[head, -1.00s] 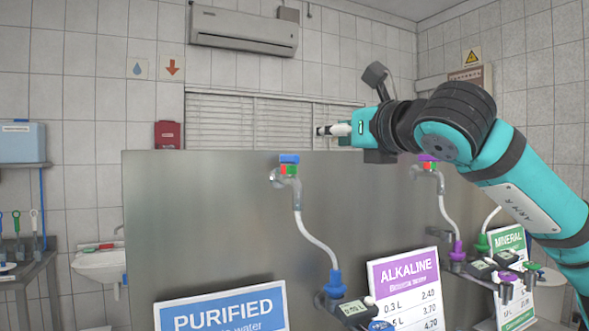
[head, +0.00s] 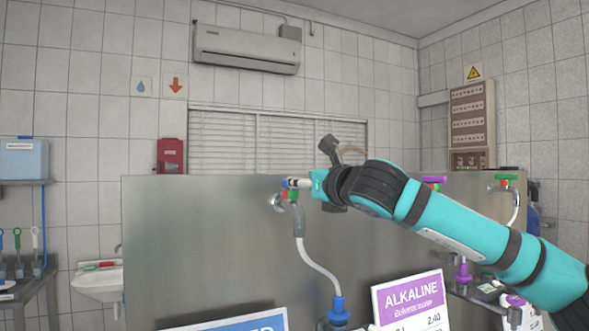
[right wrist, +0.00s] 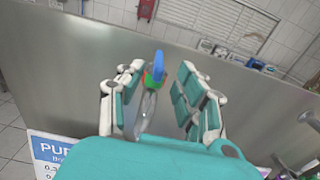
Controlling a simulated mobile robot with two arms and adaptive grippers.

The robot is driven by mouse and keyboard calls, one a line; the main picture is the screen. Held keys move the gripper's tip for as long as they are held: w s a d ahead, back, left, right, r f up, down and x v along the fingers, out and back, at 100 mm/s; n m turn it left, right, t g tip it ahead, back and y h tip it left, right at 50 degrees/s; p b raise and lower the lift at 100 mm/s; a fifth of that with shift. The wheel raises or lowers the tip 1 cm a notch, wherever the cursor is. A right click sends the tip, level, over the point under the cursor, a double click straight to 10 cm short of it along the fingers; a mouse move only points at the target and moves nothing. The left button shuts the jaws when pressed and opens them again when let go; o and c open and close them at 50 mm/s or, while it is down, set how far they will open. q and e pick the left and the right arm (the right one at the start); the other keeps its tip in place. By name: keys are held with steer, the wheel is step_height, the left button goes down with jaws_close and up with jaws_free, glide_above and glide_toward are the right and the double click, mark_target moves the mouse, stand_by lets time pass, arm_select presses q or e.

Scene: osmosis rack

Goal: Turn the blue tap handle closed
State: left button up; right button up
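The blue tap handle (head: 284,183) sits on top of a metal tap (head: 278,203) at the upper edge of the steel panel, partly hidden by my right gripper (head: 298,184). In the right wrist view the blue handle (right wrist: 158,64) shows edge-on above a green and red band, between the spread fingers of my right gripper (right wrist: 161,70). The fingers are open, with the handle closer to the left finger. I cannot tell whether either finger touches it. My left gripper is not in view.
Purple (head: 433,180) and green (head: 507,177) tap handles stand further right. The steel panel (head: 190,250) lies below. Price signs (head: 410,300) stand in front.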

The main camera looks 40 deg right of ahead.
steer(key=p+x, duration=0.1)
steer(key=x, duration=0.3)
steer(key=shift+w+r+p, duration=0.1)
steer(key=shift+w+p, duration=0.1)
steer(key=shift+p, duration=0.15)
steer(key=shift+w+d, duration=0.2)
steer(key=shift+w, duration=0.35)
steer(key=shift+c, duration=0.4)
steer(key=shift+d, duration=0.1)
jaws_close()
